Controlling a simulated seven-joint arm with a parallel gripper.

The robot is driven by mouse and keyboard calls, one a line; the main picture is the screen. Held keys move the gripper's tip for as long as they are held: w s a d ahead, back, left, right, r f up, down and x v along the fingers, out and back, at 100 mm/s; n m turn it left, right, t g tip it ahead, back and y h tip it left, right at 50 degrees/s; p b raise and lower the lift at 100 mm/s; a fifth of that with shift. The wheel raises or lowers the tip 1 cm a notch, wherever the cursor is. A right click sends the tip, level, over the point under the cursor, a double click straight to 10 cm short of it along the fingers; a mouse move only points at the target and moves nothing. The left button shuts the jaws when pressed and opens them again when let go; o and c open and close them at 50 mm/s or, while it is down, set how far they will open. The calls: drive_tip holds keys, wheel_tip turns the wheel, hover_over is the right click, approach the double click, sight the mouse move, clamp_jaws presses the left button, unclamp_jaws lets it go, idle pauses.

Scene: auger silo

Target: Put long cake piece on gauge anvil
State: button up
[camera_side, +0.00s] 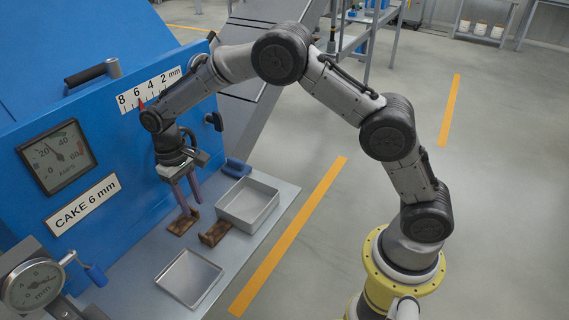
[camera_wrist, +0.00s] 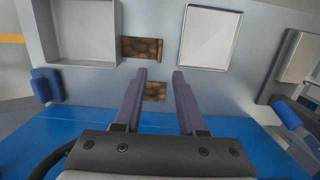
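Two brown cake pieces lie on the grey shelf. One piece (camera_side: 184,222) is close to the blue panel, below my gripper; it also shows between the fingers in the wrist view (camera_wrist: 155,92). The other piece (camera_side: 215,234) lies between the two trays and looks longer in the wrist view (camera_wrist: 142,48). The left finger may hide part of the nearer piece. My gripper (camera_side: 192,206) points down, open and empty, its two purple fingers apart (camera_wrist: 159,73). The dial gauge (camera_side: 35,286) stands at the lower left; its anvil is not clearly visible.
A deep metal tray (camera_side: 248,223) stands right of the pieces, and a shallow tray (camera_side: 190,277) lies toward the gauge. A blue handle (camera_side: 96,274) juts out beside the gauge. The blue panel (camera_side: 125,165) rises behind the shelf.

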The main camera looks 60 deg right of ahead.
drive_tip(key=s+d+r+t, duration=0.1)
drive_tip(key=s+d+r, duration=0.1)
drive_tip(key=r, duration=0.3)
drive_tip(key=s+d+r+t, duration=0.1)
drive_tip(key=s+d+r, duration=0.15)
drive_tip(key=r, duration=0.35)
drive_tip(key=s+d+r+t, duration=0.1)
drive_tip(key=s+d+r, duration=0.2)
drive_tip(key=s, duration=0.6)
drive_tip(key=s+d+r+t, duration=0.2)
drive_tip(key=s+r, duration=0.4)
drive_tip(key=s, duration=0.4)
drive_tip(key=shift+d+r+t, duration=0.3)
drive_tip(key=shift+d+r, duration=0.05)
drive_tip(key=shift+d, duration=0.15)
drive_tip(key=shift+o, duration=0.5)
drive_tip(key=s+d+f+t, duration=0.1)
drive_tip(key=s+f, duration=0.1)
drive_tip(key=s, duration=0.5)
drive_tip(key=shift+s+d, duration=0.15)
drive_tip(key=shift+s, duration=0.25)
